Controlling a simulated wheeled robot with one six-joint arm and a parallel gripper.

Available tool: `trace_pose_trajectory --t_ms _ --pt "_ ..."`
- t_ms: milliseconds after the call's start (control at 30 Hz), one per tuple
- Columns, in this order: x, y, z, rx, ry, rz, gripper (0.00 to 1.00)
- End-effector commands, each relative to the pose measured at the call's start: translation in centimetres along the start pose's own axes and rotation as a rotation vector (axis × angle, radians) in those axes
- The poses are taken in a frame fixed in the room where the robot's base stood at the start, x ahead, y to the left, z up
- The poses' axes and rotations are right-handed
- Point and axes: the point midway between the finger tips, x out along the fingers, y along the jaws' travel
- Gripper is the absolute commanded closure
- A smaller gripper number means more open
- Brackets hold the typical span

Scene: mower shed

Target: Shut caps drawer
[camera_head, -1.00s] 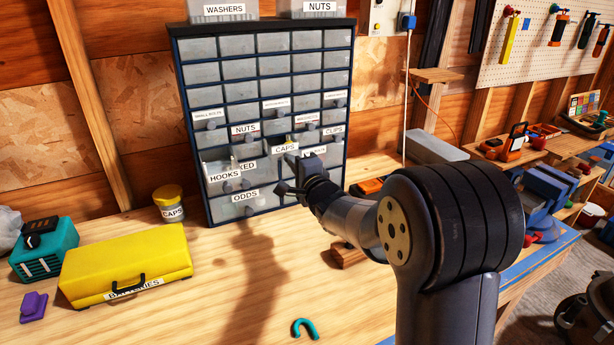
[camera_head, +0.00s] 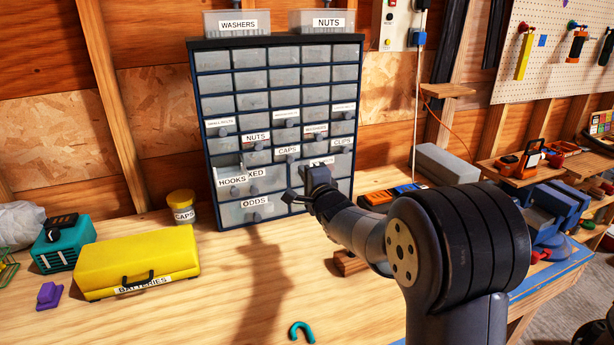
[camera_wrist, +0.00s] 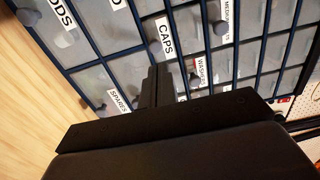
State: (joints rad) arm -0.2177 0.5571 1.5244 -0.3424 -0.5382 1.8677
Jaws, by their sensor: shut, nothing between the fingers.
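The caps drawer (camera_head: 287,151) is a small grey drawer with a CAPS label and a round knob, in the dark blue cabinet (camera_head: 193,120). Its front looks level with the drawers around it, and no gap shows above it. It also shows in the wrist view (camera_wrist: 164,36). My gripper (camera_head: 306,178) is shut and empty in front of the cabinet, just below the caps drawer in the head view. In the wrist view its closed fingers (camera_wrist: 156,75) point at the drawer fronts near the CAPS label. I cannot tell whether they touch.
The hooks drawer (camera_head: 232,181) stands out at the lower left and partly covers the mixed label. A yellow batteries case (camera_head: 138,262), a yellow-lidded caps jar (camera_head: 182,208) and a teal horseshoe-shaped piece (camera_head: 302,331) are on the bench. The bench front is largely clear.

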Motion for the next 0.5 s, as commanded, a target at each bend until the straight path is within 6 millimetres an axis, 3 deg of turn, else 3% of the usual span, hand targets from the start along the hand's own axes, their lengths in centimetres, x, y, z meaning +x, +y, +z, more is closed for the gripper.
trace_pose_trajectory --t_ms 500 --pt "-7.5 0.1 0.0 0.0 0.0 0.001 1.0"
